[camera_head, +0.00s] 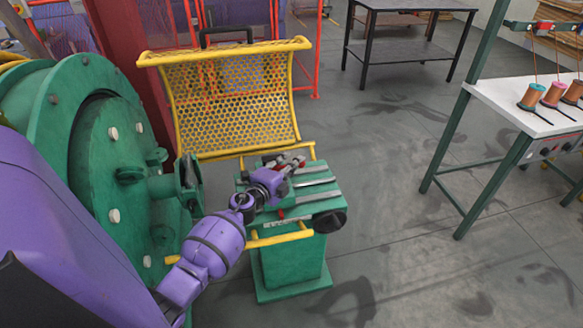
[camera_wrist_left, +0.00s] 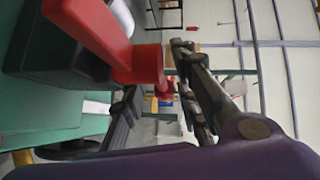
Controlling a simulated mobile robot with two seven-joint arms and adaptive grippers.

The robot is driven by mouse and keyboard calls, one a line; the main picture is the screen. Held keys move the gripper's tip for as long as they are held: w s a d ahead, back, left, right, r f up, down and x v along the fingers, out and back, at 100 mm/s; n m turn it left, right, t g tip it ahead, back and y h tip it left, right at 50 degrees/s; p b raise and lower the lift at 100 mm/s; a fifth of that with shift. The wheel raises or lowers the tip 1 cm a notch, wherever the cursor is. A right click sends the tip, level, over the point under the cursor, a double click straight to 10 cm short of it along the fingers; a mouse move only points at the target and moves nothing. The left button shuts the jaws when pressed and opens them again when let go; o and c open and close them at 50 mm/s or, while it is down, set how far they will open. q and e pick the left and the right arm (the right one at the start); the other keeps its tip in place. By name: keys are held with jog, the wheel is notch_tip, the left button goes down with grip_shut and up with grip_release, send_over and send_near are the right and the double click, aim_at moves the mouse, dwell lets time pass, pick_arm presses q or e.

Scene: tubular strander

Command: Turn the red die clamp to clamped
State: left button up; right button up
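The red die clamp shows in the left wrist view as a red lever arm (camera_wrist_left: 100,35) joined to a round red hub (camera_wrist_left: 148,64), beside a dark block. In the head view only a small red part (camera_head: 300,159) shows past my gripper, on top of the green stand (camera_head: 290,265). My left gripper (camera_head: 287,166) is over the stand's top at the clamp. In the left wrist view its two dark fingers (camera_wrist_left: 158,80) are apart, with the hub near their tips. I cannot tell whether they touch it. My right gripper is not in view.
A yellow mesh guard (camera_head: 235,100) stands open behind the stand. A large green machine wheel (camera_head: 105,150) is at the left. A dark round knob (camera_head: 329,221) sits at the stand's right corner. Open floor (camera_head: 400,170) lies to the right, before a white-topped bench (camera_head: 515,100).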

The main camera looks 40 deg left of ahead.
pick_arm(q)
jog(key=shift+w, duration=0.15)
grip_shut()
jog(key=shift+f, duration=0.1)
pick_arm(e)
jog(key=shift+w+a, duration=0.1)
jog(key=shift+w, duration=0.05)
